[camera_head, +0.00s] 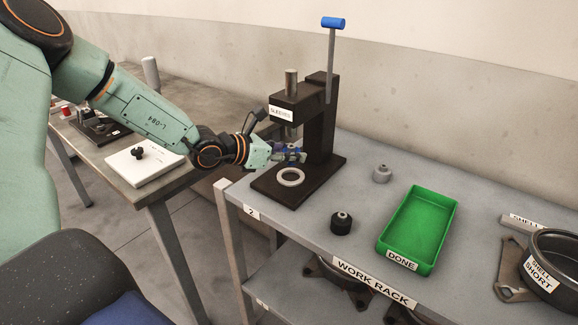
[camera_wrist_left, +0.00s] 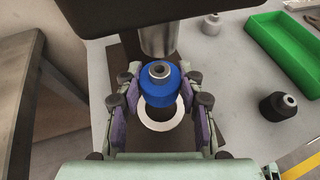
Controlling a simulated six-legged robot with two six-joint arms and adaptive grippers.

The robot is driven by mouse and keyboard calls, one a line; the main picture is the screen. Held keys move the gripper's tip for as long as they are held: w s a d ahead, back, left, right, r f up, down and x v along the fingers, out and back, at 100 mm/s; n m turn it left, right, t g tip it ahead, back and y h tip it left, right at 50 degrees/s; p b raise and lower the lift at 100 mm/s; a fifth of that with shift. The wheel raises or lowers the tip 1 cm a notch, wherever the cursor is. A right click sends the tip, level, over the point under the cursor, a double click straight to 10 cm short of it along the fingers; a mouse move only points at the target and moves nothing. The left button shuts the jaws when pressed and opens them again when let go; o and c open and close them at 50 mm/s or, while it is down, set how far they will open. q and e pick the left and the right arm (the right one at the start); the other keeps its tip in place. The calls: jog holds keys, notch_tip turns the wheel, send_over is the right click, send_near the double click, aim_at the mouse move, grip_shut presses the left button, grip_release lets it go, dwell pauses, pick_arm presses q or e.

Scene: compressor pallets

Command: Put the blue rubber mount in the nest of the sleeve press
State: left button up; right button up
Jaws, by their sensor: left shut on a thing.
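The blue rubber mount (camera_wrist_left: 160,84) is upright between the fingers of my left gripper (camera_wrist_left: 158,100), which is shut on it. In the head view my left gripper (camera_head: 289,154) is at the sleeve press (camera_head: 318,130), and the mount there is mostly hidden by the fingers. The nest of the press is a pale ring (camera_head: 291,177) on the dark base plate. In the wrist view the ring (camera_wrist_left: 163,122) shows below and partly behind the mount, with the press ram (camera_wrist_left: 158,38) just beyond it. My right gripper is not in view.
On the work rack (camera_head: 365,190) stand a black mount (camera_head: 341,223), a grey mount (camera_head: 382,173) and an empty green DONE tray (camera_head: 404,259). A shell pot (camera_head: 552,262) is at the right. Another table (camera_head: 120,180) stands left, across a gap.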

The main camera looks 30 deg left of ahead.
aim_at(289, 164)
pick_arm(q)
notch_tip(289, 164, down, 3)
jog(key=shift+s+r+b, duration=0.1)
jog(key=shift+r+b, duration=0.1)
jog(key=shift+b, duration=0.15)
jog(key=shift+f, duration=0.35)
jog(key=shift+a, duration=0.1)
jog(key=shift+f+b, duration=0.15)
jog(key=shift+b, duration=0.15)
jog(key=shift+f+b, duration=0.45)
jog(key=shift+f, duration=0.05)
jog(key=o, duration=1)
jog(key=shift+r, duration=0.15)
jog(key=shift+o, duration=0.9)
